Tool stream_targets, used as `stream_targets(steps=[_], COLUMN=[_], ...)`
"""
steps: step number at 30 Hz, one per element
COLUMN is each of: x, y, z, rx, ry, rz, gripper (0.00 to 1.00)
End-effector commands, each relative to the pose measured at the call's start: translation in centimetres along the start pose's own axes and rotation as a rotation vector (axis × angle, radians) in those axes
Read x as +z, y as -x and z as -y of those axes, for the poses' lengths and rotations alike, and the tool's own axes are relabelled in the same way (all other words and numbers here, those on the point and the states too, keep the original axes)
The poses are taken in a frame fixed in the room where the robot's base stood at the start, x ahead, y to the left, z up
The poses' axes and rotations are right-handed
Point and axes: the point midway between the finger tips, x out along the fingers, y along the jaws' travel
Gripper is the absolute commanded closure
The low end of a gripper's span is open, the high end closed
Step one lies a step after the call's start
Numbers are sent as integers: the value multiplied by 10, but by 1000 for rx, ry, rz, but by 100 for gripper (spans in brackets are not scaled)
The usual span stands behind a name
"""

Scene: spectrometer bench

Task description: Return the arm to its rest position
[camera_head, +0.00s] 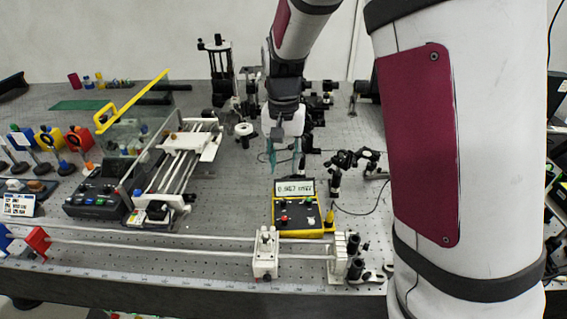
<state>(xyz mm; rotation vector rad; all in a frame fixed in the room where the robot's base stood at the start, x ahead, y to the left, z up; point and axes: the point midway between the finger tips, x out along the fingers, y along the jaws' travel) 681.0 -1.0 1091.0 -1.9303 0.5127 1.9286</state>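My gripper (284,160) hangs at the end of my arm, fingers pointing down, above the middle of the bench (225,180). It is just behind and above a yellow meter (299,218) whose display reads about 0.98 mV. No object shows between the teal fingertips, which look a little apart, but they are too small to tell how far they are open. My arm comes down from the top of the picture, and its large white and maroon link covers the right side of the view.
A rail assembly (180,165) and a dark control box (100,198) stand left. Optical mounts (342,165) stand right of the gripper, and a tall black stand (219,75) behind it. A long rail with a white carriage (265,252) runs along the front edge.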

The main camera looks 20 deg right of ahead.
Motion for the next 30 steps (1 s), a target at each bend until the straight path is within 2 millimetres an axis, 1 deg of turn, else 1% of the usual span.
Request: stream_targets(steps=[6,8,11,13,17,21,25,30], x=[0,1,8,18,43,74,105,145], y=[0,3,16,32,67,99,122,141], z=[0,-1,-4,-9,-22,-40,-57,-80], rx=[-1,-5,-25,-49,-100,-141,-163,-168], ry=[0,3,20,46,112,193,269,367], rz=[0,-2,-14,-28,-73,-131,-197,-293], gripper=[64,64,64,64,64,64,64,64])
